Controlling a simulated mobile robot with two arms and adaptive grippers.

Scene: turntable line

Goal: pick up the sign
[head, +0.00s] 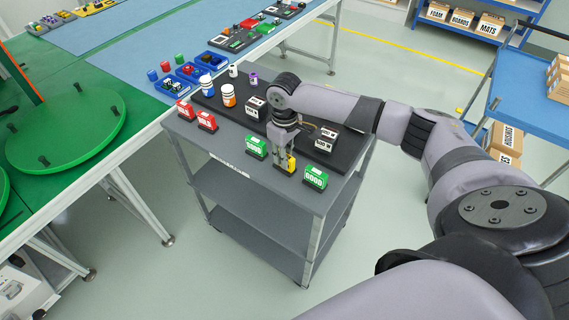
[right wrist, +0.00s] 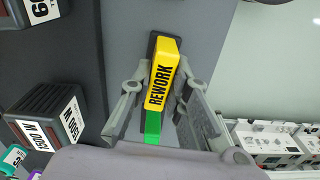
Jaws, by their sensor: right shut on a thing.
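The yellow sign (head: 291,164), which reads REWORK, stands near the front edge of the grey cart, between two green signs. In the right wrist view the yellow sign (right wrist: 162,75) lies between my fingers. My right gripper (head: 284,160) comes down over it from above and is shut on it. I cannot tell whether its dark base touches the cart top. My left gripper is not in view.
Green GOOD signs (head: 315,177) (head: 256,148) flank the yellow one closely. Red signs (head: 207,121) stand further left. The green turntable (head: 65,135) is at left.

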